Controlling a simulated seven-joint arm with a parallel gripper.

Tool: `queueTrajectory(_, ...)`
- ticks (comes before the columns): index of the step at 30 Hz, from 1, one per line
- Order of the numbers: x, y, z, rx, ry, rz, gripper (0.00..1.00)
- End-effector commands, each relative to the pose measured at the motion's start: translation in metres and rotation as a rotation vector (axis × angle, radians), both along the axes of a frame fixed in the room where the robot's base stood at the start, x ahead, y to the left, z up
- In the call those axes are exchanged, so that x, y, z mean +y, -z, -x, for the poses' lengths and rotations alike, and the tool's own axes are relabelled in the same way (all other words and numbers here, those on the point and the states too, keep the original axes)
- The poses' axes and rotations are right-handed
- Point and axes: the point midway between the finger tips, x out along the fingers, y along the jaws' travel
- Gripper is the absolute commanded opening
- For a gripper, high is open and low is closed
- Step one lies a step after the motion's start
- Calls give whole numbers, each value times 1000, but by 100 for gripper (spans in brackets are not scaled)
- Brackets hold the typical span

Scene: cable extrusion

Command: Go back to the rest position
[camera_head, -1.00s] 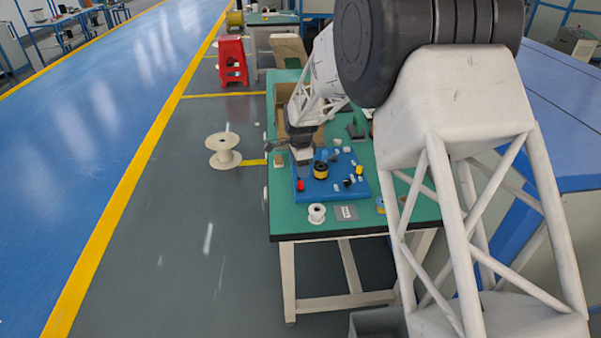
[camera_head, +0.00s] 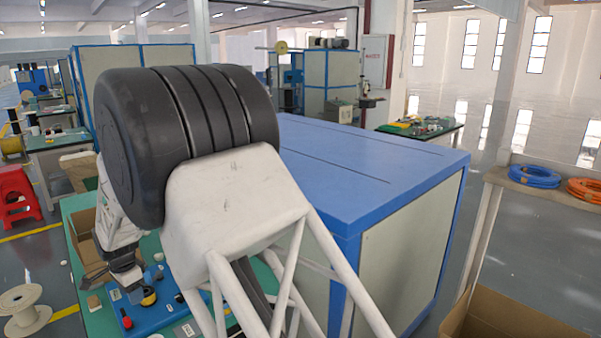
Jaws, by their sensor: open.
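My gripper (camera_head: 96,278) shows small at the lower left, at the end of my white arm. It is open, with nothing visible between its fingers. It hangs above the left part of a green-topped table (camera_head: 75,206), beside a blue board (camera_head: 150,319). My large arm joint and white lattice link hide much of the table's right side.
A large blue-topped cabinet (camera_head: 385,165) stands right of my arm. A white spool (camera_head: 24,310) and red stool (camera_head: 15,195) are on the floor at left. A cardboard box (camera_head: 510,318) is at lower right. Orange and blue coils (camera_head: 535,176) lie on a ledge at far right.

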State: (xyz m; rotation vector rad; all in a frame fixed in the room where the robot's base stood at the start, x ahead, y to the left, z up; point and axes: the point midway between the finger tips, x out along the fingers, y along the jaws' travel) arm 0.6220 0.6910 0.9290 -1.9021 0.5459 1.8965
Motion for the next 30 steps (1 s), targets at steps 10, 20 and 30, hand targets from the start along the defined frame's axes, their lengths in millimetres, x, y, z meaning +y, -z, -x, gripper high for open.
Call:
queueTrajectory(10, -108, -71, -24, -24, -58, -18, 50)
queueTrajectory(20, -217, -128, -26, -50, -124, -29, 50)
queueTrajectory(30, -325, -175, -7, -79, -191, -31, 50)
